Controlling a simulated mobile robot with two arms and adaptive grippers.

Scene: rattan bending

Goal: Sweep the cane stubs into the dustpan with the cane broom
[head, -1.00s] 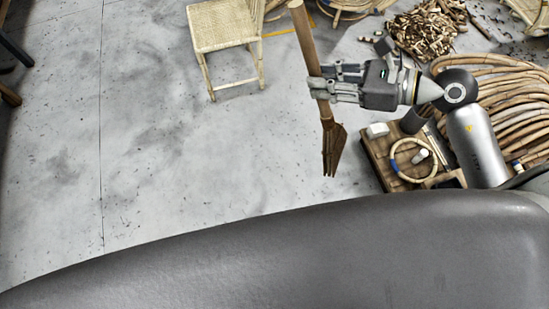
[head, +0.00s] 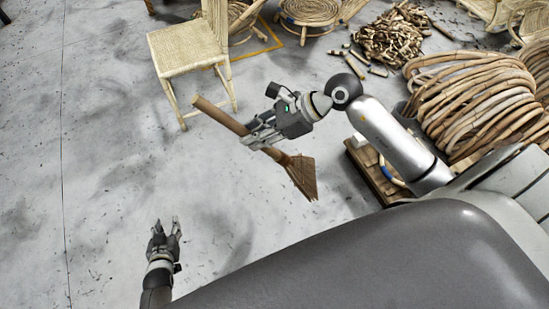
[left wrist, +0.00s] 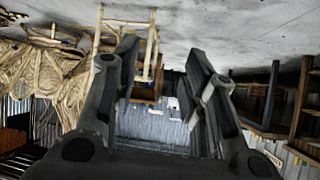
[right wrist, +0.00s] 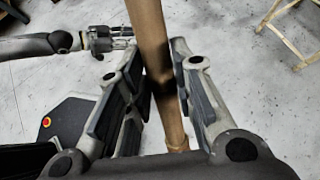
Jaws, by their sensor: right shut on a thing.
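The cane broom (head: 218,114) has a brown wooden handle and a flared brush end (head: 303,176). My right gripper (head: 255,137) is shut on its handle and holds it tilted, brush end toward the lower right. The handle (right wrist: 150,45) runs between the fingers in the right wrist view. My left gripper (head: 165,228) is open and empty at the lower left of the head view, apart from the broom. Cane stubs (head: 392,38) lie heaped on the floor at the upper right, with several loose ones (head: 360,58) at the heap's near edge. I cannot make out a dustpan.
A pale woven chair (head: 186,50) stands beyond the broom. Big coils of cane (head: 475,95) lie at the right, beside a low wooden platform (head: 372,172) partly hidden by my arm. Round rattan pieces (head: 310,10) stand at the back. The grey floor at the left is clear.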

